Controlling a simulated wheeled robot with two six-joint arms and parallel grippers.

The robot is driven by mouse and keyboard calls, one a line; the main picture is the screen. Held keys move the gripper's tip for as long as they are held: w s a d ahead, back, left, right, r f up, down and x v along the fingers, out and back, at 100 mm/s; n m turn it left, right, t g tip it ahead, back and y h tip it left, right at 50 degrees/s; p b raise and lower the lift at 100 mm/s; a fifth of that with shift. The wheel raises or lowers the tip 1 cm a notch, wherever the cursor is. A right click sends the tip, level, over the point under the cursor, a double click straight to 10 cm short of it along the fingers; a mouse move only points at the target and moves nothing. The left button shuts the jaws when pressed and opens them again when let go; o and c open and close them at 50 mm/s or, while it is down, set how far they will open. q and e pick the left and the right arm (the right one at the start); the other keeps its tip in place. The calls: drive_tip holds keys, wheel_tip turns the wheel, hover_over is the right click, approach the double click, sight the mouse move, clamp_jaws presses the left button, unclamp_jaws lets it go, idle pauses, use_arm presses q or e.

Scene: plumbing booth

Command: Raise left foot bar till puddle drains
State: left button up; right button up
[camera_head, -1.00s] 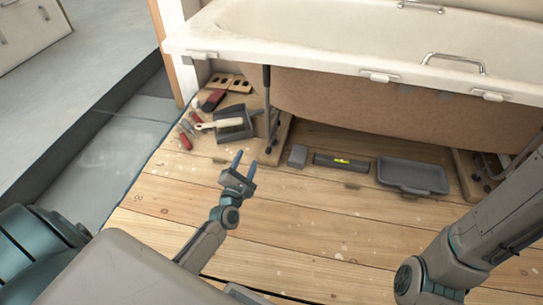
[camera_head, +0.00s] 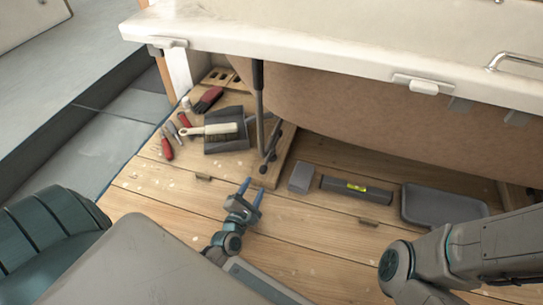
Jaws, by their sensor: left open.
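The bathtub's white rim (camera_head: 300,60) runs across the top, with its brown underside (camera_head: 370,125) below. Under its left end stands a dark upright leg (camera_head: 259,95). A dark slanted bar (camera_head: 271,147) lies by its foot on a wooden board (camera_head: 284,152); this looks like the left foot bar. My left gripper (camera_head: 251,193) is open and empty, its blue fingertips just in front of the board's near end, apart from the bar. I cannot make out a puddle; little of the tub's inside shows. My right arm (camera_head: 480,250) enters at right; its gripper is out of view.
A dustpan (camera_head: 226,142) with a brush (camera_head: 210,130) and red-handled tools (camera_head: 166,147) lie left of the foot. A grey block (camera_head: 301,178), a spirit level (camera_head: 356,190) and a grey tray (camera_head: 443,205) lie to the right. The planks around my left gripper are clear.

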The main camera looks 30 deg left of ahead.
sight(262, 172)
use_arm(q)
drive_tip(key=shift+w+a, duration=0.1)
drive_tip(key=shift+w, duration=0.25)
drive_tip(key=w, duration=0.3)
drive_tip(key=w+a+b, duration=0.1)
drive_tip(key=w, duration=0.2)
drive_tip(key=w+a+b, duration=0.1)
drive_tip(key=w, duration=0.3)
clamp_jaws()
